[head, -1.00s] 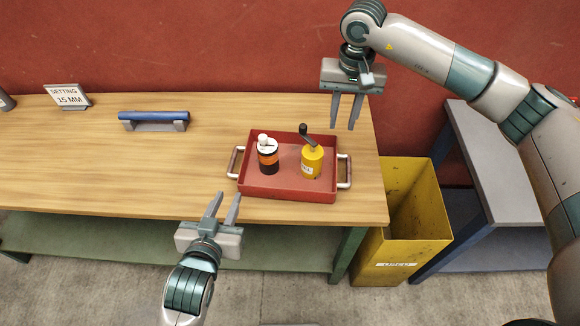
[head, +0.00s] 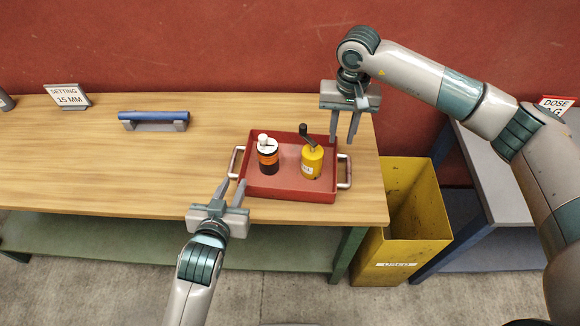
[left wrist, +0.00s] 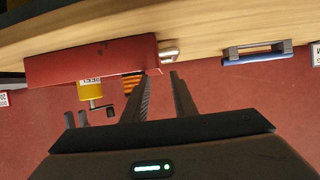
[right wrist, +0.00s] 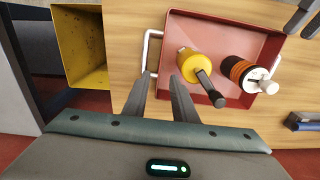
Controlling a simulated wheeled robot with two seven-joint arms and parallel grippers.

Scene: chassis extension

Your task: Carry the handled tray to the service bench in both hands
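The red handled tray (head: 290,188) sits on the wooden workbench near its right end, with a metal handle at each side. An orange-and-black container with a white top (head: 268,156) and a yellow grinder-like item with a dark crank (head: 311,160) stand in it. My left gripper (head: 232,186) is open and empty, its fingertips close to the tray's left handle (head: 236,161). Whether they touch it I cannot tell. My right gripper (head: 345,138) is open and empty, above and behind the right handle (head: 345,171). The right handle also shows in the right wrist view (right wrist: 151,48).
A blue-handled tool (head: 154,120) and a sign reading "SETTING 15 MM" (head: 68,96) stand on the bench's left part. A yellow bin (head: 405,220) stands on the floor between this bench and the grey bench (head: 488,155) at right, which carries a partly hidden "DOSE" sign (head: 556,105).

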